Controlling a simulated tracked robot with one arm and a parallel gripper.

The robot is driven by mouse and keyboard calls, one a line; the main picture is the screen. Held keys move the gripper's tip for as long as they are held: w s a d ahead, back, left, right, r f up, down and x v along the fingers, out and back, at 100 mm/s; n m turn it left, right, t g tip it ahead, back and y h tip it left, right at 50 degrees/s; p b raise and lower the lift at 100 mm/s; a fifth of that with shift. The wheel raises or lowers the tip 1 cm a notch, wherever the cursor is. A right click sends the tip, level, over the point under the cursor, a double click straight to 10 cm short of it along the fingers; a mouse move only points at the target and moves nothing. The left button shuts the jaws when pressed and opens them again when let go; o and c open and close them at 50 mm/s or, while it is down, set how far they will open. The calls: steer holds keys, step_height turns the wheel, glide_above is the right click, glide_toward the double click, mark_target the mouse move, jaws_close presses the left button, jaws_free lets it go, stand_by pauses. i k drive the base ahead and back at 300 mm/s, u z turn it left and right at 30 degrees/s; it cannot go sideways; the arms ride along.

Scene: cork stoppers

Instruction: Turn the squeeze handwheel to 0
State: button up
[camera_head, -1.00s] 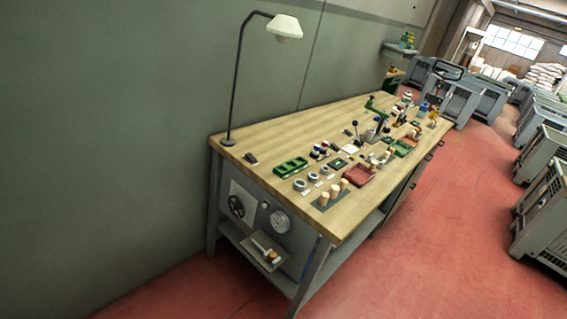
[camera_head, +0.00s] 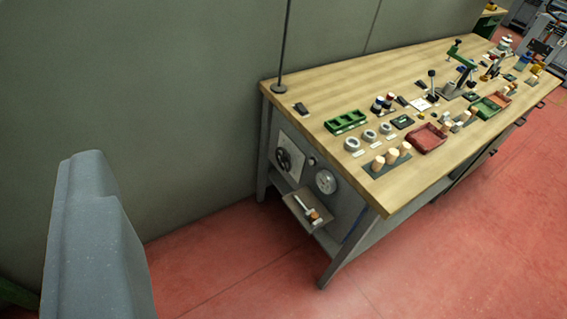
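The black handwheel (camera_head: 284,160) sits on a pale plate on the end panel of the workbench, below the tabletop. It is small and far off, and its marks cannot be read. A round white dial (camera_head: 326,181) is on the same panel to its right. The dial's pointer is too small to read. My gripper is not in view, so nothing is seen touching the wheel.
The wooden workbench (camera_head: 328,81) carries trays, corks and small tools. A small shelf (camera_head: 297,209) juts out below the wheel and dial. A large grey shape (camera_head: 88,235), unclear what, fills the lower left. Red floor (camera_head: 225,265) before the bench is clear.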

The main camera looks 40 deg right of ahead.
mark_target(285, 158)
steer(key=z, duration=0.1)
steer(key=i, duration=1)
steer(key=u, duration=0.1)
